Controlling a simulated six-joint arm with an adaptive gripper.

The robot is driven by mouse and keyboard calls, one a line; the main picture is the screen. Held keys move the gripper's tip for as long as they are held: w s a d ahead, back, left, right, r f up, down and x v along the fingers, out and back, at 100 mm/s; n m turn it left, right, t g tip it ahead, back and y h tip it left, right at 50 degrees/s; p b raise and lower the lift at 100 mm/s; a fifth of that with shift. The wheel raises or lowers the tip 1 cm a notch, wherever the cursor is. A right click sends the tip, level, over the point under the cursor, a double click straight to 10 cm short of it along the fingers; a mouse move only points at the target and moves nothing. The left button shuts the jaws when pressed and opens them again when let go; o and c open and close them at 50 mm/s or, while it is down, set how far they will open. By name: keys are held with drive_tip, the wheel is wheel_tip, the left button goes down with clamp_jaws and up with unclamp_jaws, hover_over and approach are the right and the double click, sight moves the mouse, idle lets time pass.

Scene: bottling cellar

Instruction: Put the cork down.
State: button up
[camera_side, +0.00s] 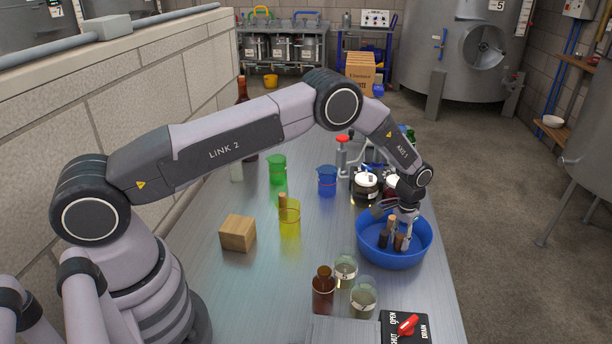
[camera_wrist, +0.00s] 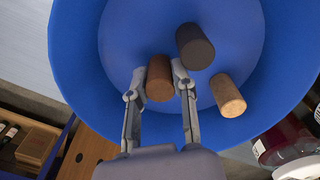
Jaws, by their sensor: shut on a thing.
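My gripper (camera_wrist: 159,76) points down inside a blue bowl (camera_side: 361,245), whose wall also fills much of the wrist view (camera_wrist: 85,60). Its two fingers are shut on a reddish-brown cork (camera_wrist: 159,80), one fingertip on each side. A dark cork (camera_wrist: 195,46) and a light tan cork (camera_wrist: 228,95) are beside it in the bowl, outside the fingers. In the side view my gripper (camera_side: 406,222) partly hides the cluster of corks. I cannot tell whether the held cork touches the bowl's floor.
A yellow beaker (camera_side: 290,220) with a stick-like cork in it, a wooden block (camera_side: 238,233) and green (camera_side: 277,170) and blue (camera_side: 327,181) beakers stand to the left. A brown bottle (camera_side: 323,292), glass jars (camera_side: 363,298) and a red-lever box (camera_side: 407,325) are in front.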

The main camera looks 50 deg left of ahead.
drive_tip(key=o, duration=0.7)
wheel_tip(320, 180, up, 12)
wheel_tip(320, 180, up, 8)
hover_over(401, 236)
drive_tip(key=s+a, duration=0.2)
drive_tip(key=s+a+r+t, duration=0.1)
drive_tip(key=s+a+r, duration=0.1)
drive_tip(key=s+r, duration=0.35)
drive_tip(key=s+a+r+t, duration=0.1)
drive_tip(key=s+a+r, duration=0.15)
drive_tip(key=r, duration=0.65)
drive_tip(key=s+a+r+t, duration=0.1)
drive_tip(key=s+r, duration=0.2)
drive_tip(key=s, duration=0.4)
drive_tip(key=s+a+r+t, duration=0.1)
drive_tip(key=s+r, duration=0.3)
drive_tip(key=s, duration=0.3)
drive_tip(key=shift+t, duration=0.8)
drive_tip(key=s, duration=0.5)
drive_tip(key=s+a+f, duration=0.1)
drive_tip(key=s, duration=0.5)
drive_tip(key=s+a+f, duration=0.1)
drive_tip(key=s, duration=0.4)
drive_tip(key=shift+s+a, duration=0.1)
drive_tip(key=shift+s, duration=0.05)
